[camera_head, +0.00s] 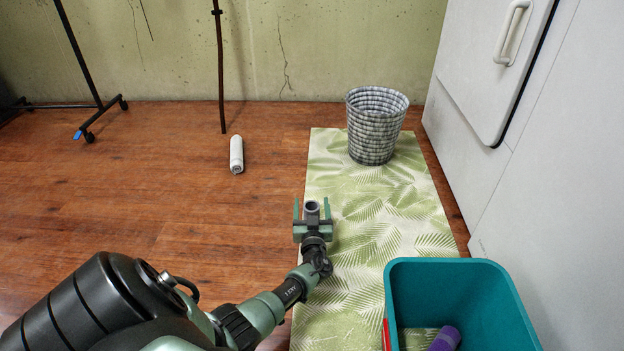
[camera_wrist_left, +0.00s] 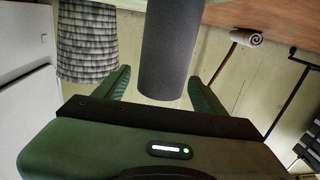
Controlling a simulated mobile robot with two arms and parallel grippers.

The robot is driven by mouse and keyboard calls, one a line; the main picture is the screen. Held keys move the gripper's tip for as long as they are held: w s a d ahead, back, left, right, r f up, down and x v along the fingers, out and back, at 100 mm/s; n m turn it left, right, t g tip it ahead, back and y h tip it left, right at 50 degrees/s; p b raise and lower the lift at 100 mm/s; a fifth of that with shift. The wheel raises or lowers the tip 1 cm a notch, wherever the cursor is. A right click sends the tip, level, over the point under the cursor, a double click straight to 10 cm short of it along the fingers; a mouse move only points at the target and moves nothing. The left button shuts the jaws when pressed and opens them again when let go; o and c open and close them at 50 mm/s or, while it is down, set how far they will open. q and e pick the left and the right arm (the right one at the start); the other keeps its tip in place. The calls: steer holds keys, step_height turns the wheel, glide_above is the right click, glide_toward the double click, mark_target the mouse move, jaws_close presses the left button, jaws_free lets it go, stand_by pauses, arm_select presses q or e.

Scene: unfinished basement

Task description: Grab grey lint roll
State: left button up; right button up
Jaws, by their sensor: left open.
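The grey lint roll (camera_head: 312,207) shows as a small hollow-topped cylinder between the fingertips of my left gripper (camera_head: 312,210). In the left wrist view the roll (camera_wrist_left: 170,48) is a large dark grey cylinder between the two green fingers of the left gripper (camera_wrist_left: 158,90). The fingers are spread, with a gap on each side of the roll. Its far end runs out of the wrist picture, so I cannot tell how it rests. My right gripper is not in view.
A grey-white woven basket (camera_head: 374,130) stands on the leaf-patterned mat (camera_head: 345,260). A teal bin (camera_head: 455,268) holding a purple item (camera_head: 445,338) is at front right, beside white cabinets (camera_head: 560,200).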

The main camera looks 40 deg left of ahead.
arm_select(q)
steer(key=x, duration=0.2)
steer(key=shift+w+a+b, duration=0.2)
steer(key=shift+a+b, duration=0.05)
steer(key=shift+b, duration=0.1)
steer(key=c, duration=1.4)
